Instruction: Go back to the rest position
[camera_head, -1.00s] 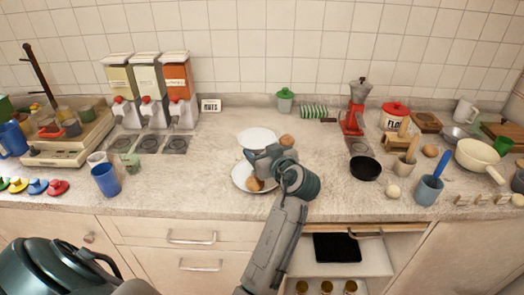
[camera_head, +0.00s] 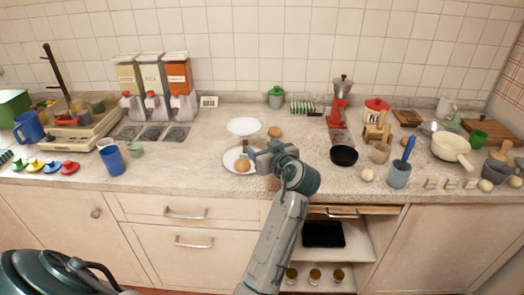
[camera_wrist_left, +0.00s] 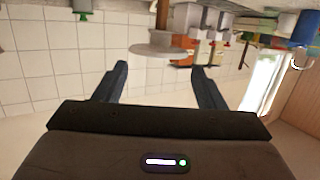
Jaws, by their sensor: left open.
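My left gripper (camera_head: 254,157) is in the middle of the head view, over the counter. In the left wrist view its two fingers (camera_wrist_left: 158,85) are apart with nothing held between them. A round white stand (camera_head: 243,127) is just behind the gripper; its disc and stem also show beyond the fingertips in the left wrist view (camera_wrist_left: 160,50). A white plate (camera_head: 230,160) with a brown bun (camera_head: 242,166) on it lies beside the gripper, which partly covers the plate's right side. My right gripper is not in view.
A second bun (camera_head: 274,132) sits behind the gripper. Three dispensers (camera_head: 150,75) and a blue cup (camera_head: 111,160) stand to the left. The counter's front strip is mostly clear.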

